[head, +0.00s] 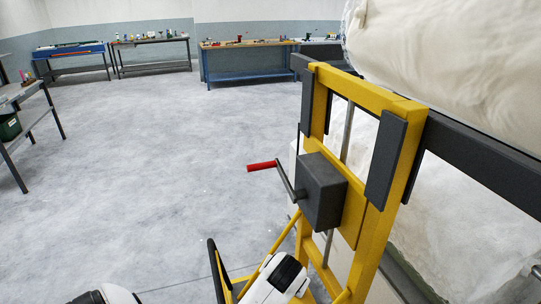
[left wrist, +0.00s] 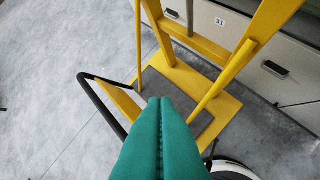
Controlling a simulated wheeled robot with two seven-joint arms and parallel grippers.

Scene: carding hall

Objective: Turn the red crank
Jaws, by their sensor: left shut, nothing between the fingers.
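The red crank (head: 262,166) has a red grip on a thin grey arm, which joins a dark grey gearbox (head: 321,190) on a yellow upright frame (head: 370,95). The grip points left over open floor, with nothing touching it. My left gripper (left wrist: 160,101) shows in the left wrist view as two teal fingers pressed together, with nothing between them. It is above the yellow base of the frame (left wrist: 225,100), and the crank is not in that view. White and black parts of mine show at the bottom of the head view, but no fingers are visible there.
A large white fibre roll (head: 455,60) lies right of the frame on a dark bar (head: 475,160). A black handle bar (left wrist: 104,108) sticks out left of the base. Grey cabinets (left wrist: 245,50) stand behind it.

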